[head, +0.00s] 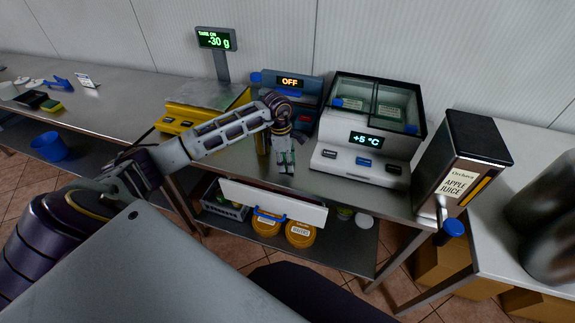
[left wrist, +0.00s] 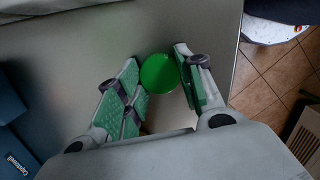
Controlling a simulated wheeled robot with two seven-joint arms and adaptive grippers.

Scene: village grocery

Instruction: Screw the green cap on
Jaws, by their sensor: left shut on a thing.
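My left gripper (head: 285,166) points down over the front part of the steel counter, between the yellow scale and the white cooler unit. In the left wrist view the green cap (left wrist: 159,73) is a bright round disc, seen from above. It sits between the fingertips of this gripper (left wrist: 161,72), which is shut on it. What lies beneath the cap is hidden, so I cannot tell whether it rests on a jar or bottle. The cap cannot be made out in the head view. My right gripper is not in view.
A yellow scale (head: 176,121) and a device reading OFF (head: 289,82) stand behind the gripper. A cooler (head: 355,174) reading +5 °C and an apple juice dispenser (head: 458,165) stand to the right. Orange-lidded tubs (head: 300,234) sit on the shelf below.

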